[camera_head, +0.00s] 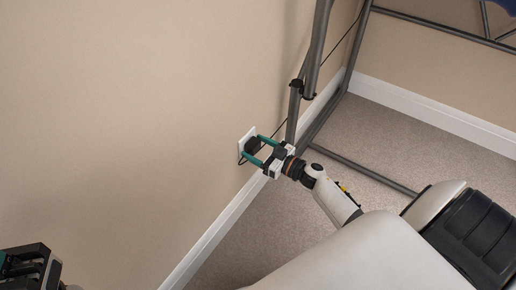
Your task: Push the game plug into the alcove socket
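The black game plug (252,145) is at the white wall socket (245,137), low on the beige wall. My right gripper (256,150) reaches in from the lower right, with its two teal fingers around the plug. The fingers look closed on its sides. The plug is against the socket's face; I cannot tell how deep it sits. A thin black cord (278,128) runs from the plug area up toward the grey metal frame. My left gripper (22,262) shows only in part at the lower left corner, and its fingertips are not clear.
A grey tubular metal frame (309,75) stands just right of the socket, close to my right gripper. A white baseboard (215,232) runs along the wall's foot. The carpet (390,150) is clear inside the frame.

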